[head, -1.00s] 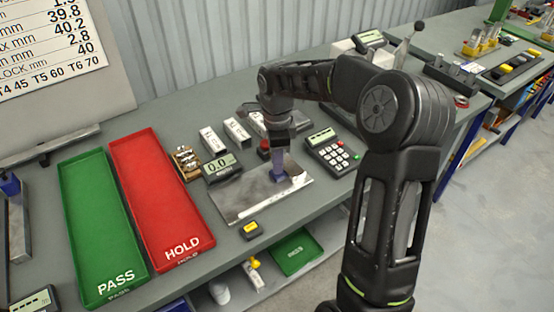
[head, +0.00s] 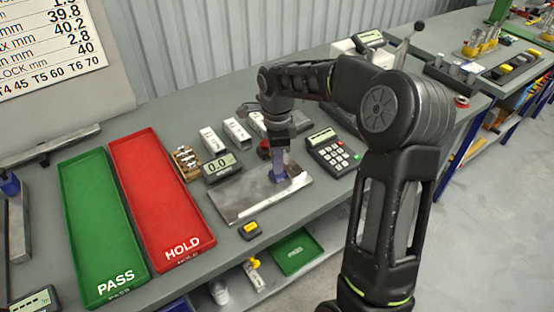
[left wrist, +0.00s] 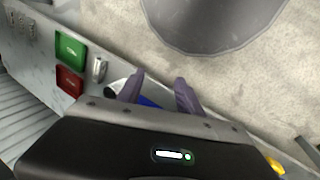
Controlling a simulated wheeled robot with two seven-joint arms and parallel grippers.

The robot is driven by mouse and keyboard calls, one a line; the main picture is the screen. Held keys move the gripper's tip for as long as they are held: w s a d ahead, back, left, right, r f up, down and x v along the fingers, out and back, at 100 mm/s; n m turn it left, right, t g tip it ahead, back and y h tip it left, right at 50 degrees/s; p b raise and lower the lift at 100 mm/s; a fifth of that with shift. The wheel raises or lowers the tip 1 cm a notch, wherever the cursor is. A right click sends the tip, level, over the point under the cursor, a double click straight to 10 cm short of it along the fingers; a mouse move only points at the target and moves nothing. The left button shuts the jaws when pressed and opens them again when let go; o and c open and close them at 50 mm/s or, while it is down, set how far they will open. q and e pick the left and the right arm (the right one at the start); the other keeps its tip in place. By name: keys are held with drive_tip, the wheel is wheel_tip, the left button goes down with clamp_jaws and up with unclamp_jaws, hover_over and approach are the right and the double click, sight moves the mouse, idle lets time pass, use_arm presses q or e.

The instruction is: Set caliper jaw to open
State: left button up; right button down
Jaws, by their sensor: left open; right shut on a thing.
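The metal plate (head: 243,196) lies flat on the bench, with a grey digital readout (head: 221,167) showing 0.0 at its back left corner. My right gripper (head: 279,176) points straight down over the right part of the plate. It is shut on a small part low at the plate, which looks like the caliper jaw. The fingers mostly hide this part, so its setting cannot be read directly. My left gripper (left wrist: 160,92) shows only in the left wrist view. It is open, with nothing held between its fingers, away from the plate.
A green PASS tray (head: 97,230) and a red HOLD tray (head: 157,200) lie left of the plate. A keypad device (head: 331,152) stands right of it. White blocks (head: 237,131) stand behind. A small yellow-black item (head: 250,230) is near the front edge.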

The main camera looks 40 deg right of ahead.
drive_tip(key=shift+a, duration=0.3)
drive_tip(key=a+b, duration=0.2)
drive_tip(key=a, duration=0.5)
drive_tip(key=shift+w, duration=0.1)
drive_tip(key=shift+a, duration=0.5)
drive_tip(key=c, duration=1.3)
unclamp_jaws()
drive_tip(key=shift+o, duration=0.2)
